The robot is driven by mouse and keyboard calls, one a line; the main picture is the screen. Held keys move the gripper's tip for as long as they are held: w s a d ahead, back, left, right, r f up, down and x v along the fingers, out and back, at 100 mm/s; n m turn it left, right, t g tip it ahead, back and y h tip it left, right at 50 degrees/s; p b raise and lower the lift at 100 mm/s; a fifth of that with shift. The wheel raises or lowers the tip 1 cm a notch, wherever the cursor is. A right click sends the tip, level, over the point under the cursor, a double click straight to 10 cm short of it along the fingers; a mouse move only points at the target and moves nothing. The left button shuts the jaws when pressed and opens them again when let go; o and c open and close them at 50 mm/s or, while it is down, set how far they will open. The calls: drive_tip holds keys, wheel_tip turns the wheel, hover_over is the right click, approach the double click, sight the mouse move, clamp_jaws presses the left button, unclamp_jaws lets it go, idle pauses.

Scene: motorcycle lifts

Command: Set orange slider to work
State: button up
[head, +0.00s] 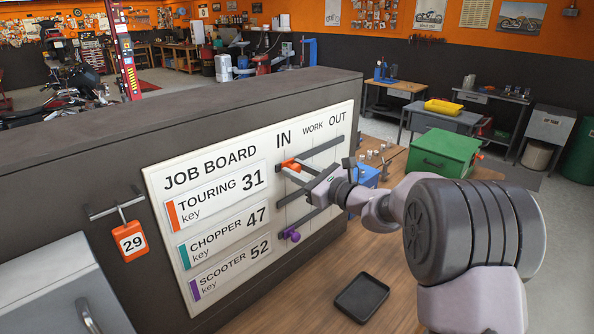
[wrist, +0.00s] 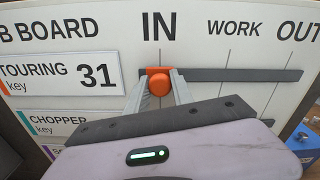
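The orange slider (wrist: 159,84) is a round knob on an orange base on the top dark rail (wrist: 225,75), in the Touring row. It stands under IN, at the rail's left end, left of the WORK line. It also shows in the head view (head: 291,164). My gripper (wrist: 160,88) has one pale finger on each side of the knob, close against it, and looks shut on it. The job board (head: 330,128) has IN, WORK and OUT columns. My gripper hides part of the middle rail in the head view.
A purple slider (head: 291,235) sits on the lowest rail. An orange tag marked 29 (head: 129,243) hangs at the left. A black tray (head: 361,297), a green box (head: 442,154) and a blue box (head: 368,175) stand on the wooden bench right of the board.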

clamp_jaws()
drive_tip(key=shift+w+d, duration=0.1)
idle(1.0)
